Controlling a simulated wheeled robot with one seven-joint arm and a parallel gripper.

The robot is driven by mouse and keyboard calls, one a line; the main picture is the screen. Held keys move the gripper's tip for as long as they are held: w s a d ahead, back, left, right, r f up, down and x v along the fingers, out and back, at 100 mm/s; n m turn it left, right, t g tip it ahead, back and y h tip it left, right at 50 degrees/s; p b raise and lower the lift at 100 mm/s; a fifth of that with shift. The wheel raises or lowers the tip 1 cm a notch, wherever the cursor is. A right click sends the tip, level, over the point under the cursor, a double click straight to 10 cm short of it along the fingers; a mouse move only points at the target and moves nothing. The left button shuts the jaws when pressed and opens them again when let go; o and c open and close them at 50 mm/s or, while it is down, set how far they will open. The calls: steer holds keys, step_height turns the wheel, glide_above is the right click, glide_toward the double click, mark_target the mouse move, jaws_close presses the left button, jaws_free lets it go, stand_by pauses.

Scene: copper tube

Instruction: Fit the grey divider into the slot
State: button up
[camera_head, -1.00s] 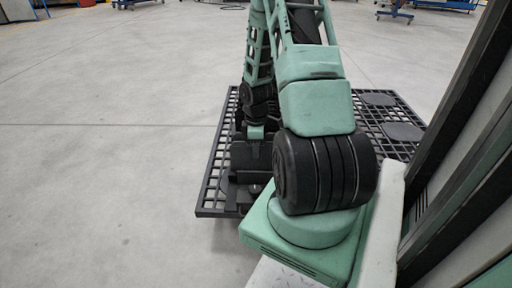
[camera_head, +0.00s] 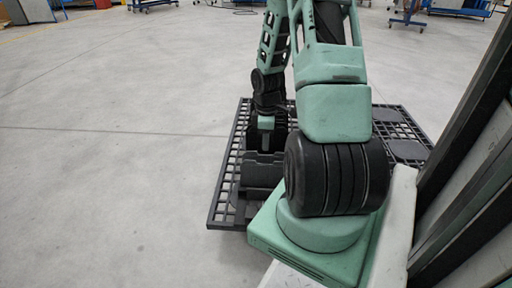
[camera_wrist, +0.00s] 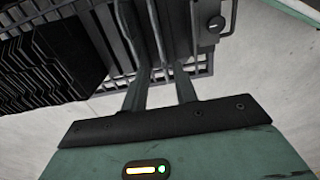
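In the head view, my gripper (camera_head: 266,136) points down over the near left part of the black grid table, and its tips are hard to make out. A dark grey block-like fixture (camera_head: 261,172) stands just below it. In the wrist view, the two fingers (camera_wrist: 160,88) reach up the picture, with a gap between them near the palm. Dark grey upright strips and plates (camera_wrist: 181,28) lie beyond the fingers. I cannot tell which of them is the grey divider, or whether the fingers touch it. The slot is not clearly visible.
The black grid table (camera_head: 222,190) has bare grid along its left edge. A black ribbed stack (camera_wrist: 50,62) fills the left of the wrist view. Flat round dark pads (camera_head: 408,150) lie at the table's right. Open concrete floor surrounds the table on the left.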

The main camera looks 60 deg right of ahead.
steer(key=w+a+r, duration=0.2)
steer(key=a+r, duration=0.2)
steer(key=a, duration=0.5)
steer(key=w+a+r+n, duration=0.1)
steer(key=w+a+r, duration=0.2)
steer(key=a, duration=0.7)
steer(key=w+a+r, duration=0.2)
steer(key=a+r, duration=0.2)
steer(key=a, duration=0.5)
steer(key=s+a+r, duration=0.3)
steer(key=s+a, duration=0.5)
steer(key=a, duration=0.1)
steer(key=s+a+r+n, duration=0.1)
steer(key=s+a+r, duration=0.2)
steer(key=s+a, duration=0.5)
steer(key=shift+s+a+y, duration=0.15)
steer(key=shift+a+y, duration=0.15)
steer(key=shift+a, duration=0.65)
steer(key=shift+r, duration=0.1)
